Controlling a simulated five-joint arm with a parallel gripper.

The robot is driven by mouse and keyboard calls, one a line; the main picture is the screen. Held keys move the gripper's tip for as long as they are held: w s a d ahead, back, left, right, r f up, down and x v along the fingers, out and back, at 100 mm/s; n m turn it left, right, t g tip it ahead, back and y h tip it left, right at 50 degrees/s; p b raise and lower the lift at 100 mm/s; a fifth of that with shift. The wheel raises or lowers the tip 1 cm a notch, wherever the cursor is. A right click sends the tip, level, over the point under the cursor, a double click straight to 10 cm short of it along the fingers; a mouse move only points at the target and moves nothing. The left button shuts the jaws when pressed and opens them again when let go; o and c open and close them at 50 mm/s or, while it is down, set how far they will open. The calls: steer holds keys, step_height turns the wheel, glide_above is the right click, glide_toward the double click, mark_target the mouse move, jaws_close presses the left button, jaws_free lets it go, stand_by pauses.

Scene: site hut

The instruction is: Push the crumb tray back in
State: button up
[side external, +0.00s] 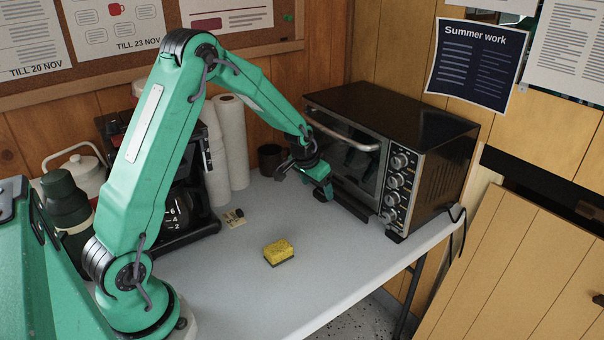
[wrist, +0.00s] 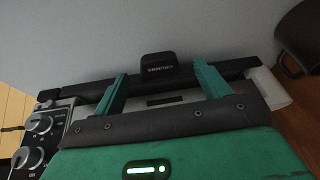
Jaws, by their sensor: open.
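The black toaster oven (side external: 392,150) stands at the back right of the table. The crumb tray (side external: 354,212) shows as a dark strip low at the oven's front and appears to stick out a little. In the wrist view the crumb tray (wrist: 75,91) is a long black bar with a raised, labelled tab at its middle. My gripper (side external: 322,182) is low in front of the oven, near the tray. In the wrist view my gripper (wrist: 162,80) is open and empty, its fingers on either side of the tab. I cannot tell whether they touch the tray.
A yellow sponge (side external: 279,251) lies on the open table (side external: 325,270). A coffee maker (side external: 190,215) is further left. The oven's knobs (side external: 396,181) are right of my gripper.

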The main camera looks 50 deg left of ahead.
steer(key=shift+x, duration=1.35)
steer(key=shift+d, duration=0.1)
steer(key=c, duration=1.4)
steer(key=shift+o, duration=0.2)
steer(key=shift+w+a, duration=0.2)
steer(key=shift+w, duration=2.05)
steer(key=o, duration=1.4)
steer(key=shift+c, duration=0.2)
steer(key=shift+d, duration=0.15)
steer(key=shift+r, duration=0.15)
